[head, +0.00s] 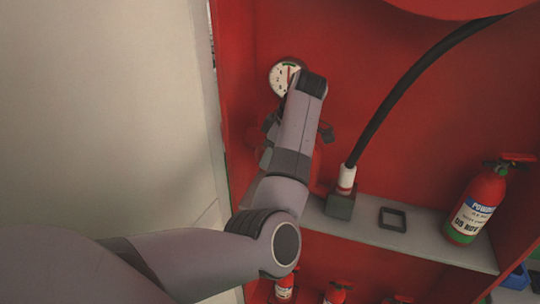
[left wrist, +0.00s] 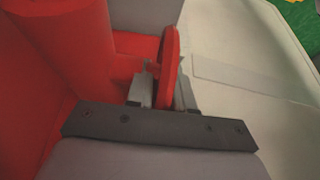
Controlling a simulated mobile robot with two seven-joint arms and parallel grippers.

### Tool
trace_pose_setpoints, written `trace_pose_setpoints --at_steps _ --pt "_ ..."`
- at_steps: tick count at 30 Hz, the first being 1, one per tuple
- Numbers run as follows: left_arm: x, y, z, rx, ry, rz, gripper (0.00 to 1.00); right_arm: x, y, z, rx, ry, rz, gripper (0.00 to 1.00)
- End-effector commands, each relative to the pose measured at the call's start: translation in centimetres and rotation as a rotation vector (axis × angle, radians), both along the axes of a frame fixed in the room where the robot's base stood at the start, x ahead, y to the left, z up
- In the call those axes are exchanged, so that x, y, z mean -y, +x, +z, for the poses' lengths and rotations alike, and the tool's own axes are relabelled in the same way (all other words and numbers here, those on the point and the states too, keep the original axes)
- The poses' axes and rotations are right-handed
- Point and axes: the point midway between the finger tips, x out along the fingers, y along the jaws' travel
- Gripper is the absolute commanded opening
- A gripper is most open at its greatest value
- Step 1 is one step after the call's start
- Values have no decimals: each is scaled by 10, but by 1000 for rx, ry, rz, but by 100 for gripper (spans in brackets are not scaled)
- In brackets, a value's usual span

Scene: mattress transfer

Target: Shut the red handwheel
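The red handwheel (left wrist: 171,58) shows nearly edge-on in the left wrist view, with a red stem and pipe body (left wrist: 62,45) to its left. My left gripper (left wrist: 165,97) has one grey finger on each side of the wheel's rim. The fingers stand close together against it and look shut on it. In the head view my left arm reaches up to the red cabinet's back wall. My forearm and gripper cover most of the handwheel there, and the fingertips are hidden. My right gripper is in neither view.
A round gauge (head: 285,77) sits just above my left wrist. A black hose (head: 408,88) runs down to a white fitting at the right. A grey shelf (head: 365,234) carries a black square frame (head: 392,219) and a fire extinguisher (head: 476,206). Several extinguishers stand below.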

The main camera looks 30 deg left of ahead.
Motion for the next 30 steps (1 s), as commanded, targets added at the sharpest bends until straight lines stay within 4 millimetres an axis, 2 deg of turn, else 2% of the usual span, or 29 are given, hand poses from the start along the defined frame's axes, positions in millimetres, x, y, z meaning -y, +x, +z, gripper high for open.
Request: trace_pose_setpoints --at_steps 14,30 --pt "-1 0 0 16 -64 3 0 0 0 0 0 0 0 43" --pt "-3 -1 -3 104 -432 2 0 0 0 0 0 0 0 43"
